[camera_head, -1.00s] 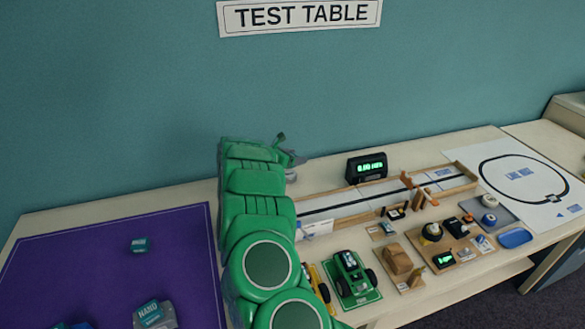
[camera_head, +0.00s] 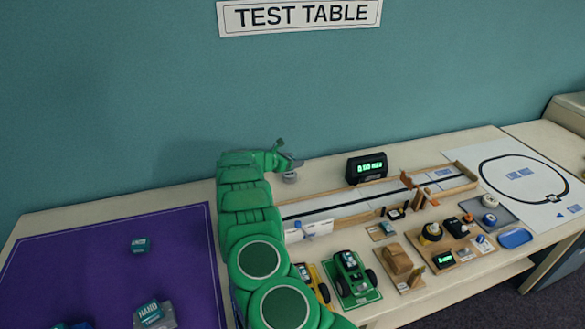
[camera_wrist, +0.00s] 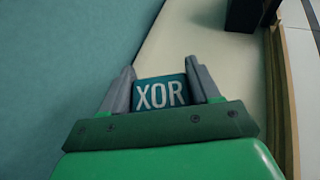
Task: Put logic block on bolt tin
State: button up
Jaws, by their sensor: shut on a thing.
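My gripper (camera_wrist: 160,92) is shut on a teal logic block marked XOR (camera_wrist: 161,93), held between its two grey fingers in the wrist view. In the head view my gripper (camera_head: 291,162) is at the back of the table, near the wall, and the held block cannot be made out. A small grey round thing (camera_head: 290,177) shows just below my gripper; I cannot tell whether it is the bolt tin. Another teal block, marked NAND (camera_head: 149,312), is at the lower left, beside or on a grey thing. A small teal block (camera_head: 139,244) lies on the purple mat (camera_head: 70,265).
A track with wooden edges (camera_head: 345,205) runs along the table, with a black display (camera_head: 366,168) behind it. A green toy vehicle (camera_head: 352,277), a yellow one (camera_head: 314,281) and small wooden boards stand in front. The wall is close behind my gripper.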

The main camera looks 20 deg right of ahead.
aim_at(292, 172)
jog(key=shift+f, duration=0.15)
jog(key=shift+w+d+f, duration=0.1)
jog(key=shift+w+f, duration=0.2)
jog(key=shift+f, duration=1.55)
jog(key=shift+f, duration=0.1)
jog(key=o, duration=1.1)
